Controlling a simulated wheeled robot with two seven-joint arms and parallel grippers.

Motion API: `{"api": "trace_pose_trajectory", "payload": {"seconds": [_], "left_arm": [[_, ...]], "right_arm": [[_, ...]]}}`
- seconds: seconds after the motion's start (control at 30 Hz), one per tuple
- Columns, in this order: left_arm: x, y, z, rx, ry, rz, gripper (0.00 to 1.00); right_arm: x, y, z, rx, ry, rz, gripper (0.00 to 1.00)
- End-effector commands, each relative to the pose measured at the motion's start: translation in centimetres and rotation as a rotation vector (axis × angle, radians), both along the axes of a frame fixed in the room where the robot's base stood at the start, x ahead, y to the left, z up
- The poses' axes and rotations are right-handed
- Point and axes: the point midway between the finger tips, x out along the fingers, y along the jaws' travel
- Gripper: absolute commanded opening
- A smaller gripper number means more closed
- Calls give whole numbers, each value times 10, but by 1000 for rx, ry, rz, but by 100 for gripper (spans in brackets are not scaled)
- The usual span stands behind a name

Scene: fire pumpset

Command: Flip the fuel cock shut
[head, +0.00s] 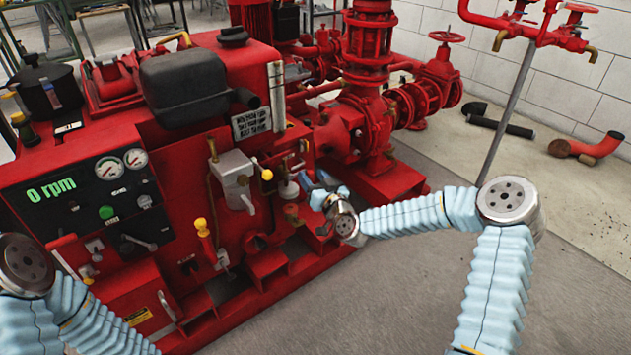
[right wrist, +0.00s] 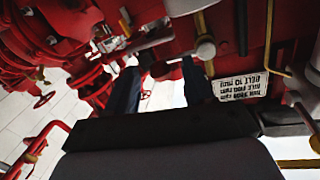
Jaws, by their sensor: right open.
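I cannot tell for certain which fitting is the fuel cock. A grey metal housing (head: 233,174) on the side of the red engine carries a small lever (head: 248,204) and a yellow-knobbed stem (head: 267,174). My right gripper (head: 319,184) is to the right of this housing, beside the engine, with its fingers apart. In the right wrist view, the dark blue fingers (right wrist: 160,88) are spread with nothing held between them. A grey lever with a yellow tip (right wrist: 125,23) shows past the fingers. My left arm enters at the lower left; its gripper is out of view.
The control panel (head: 100,185) reads 0 rpm. Red pump pipework (head: 370,120) rises behind my right gripper. Grey floor (head: 400,285) at the lower right is free.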

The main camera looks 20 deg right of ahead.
Motion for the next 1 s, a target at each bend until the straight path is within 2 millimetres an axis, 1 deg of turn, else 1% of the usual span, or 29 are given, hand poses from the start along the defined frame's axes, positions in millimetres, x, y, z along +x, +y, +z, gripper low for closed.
{"api": "trace_pose_trajectory", "payload": {"seconds": [0.07,0.17,0.27,0.4,0.5,0.6,0.7,0.8,1.0], "left_arm": [[0,0,0,0,0,0,43],[0,0,0,0,0,0,43],[0,0,-1,0,0,0,43],[0,0,-2,0,0,0,43],[0,0,-2,-1,1,0,43],[0,0,-3,-1,1,0,43],[0,0,-3,-1,1,0,43],[0,0,-3,-1,1,0,43],[0,0,-3,-1,1,0,43]], "right_arm": [[-3,-1,1,-1,-1,0,52],[-16,-3,1,-1,1,1,52],[-37,-6,1,-2,2,0,52],[-73,-12,1,-3,3,0,52],[-96,-16,1,-2,2,0,52],[-115,-18,1,-1,3,0,52],[-127,-20,2,0,2,0,52],[-134,-21,2,0,2,0,52],[-136,-22,3,0,1,0,52]]}}
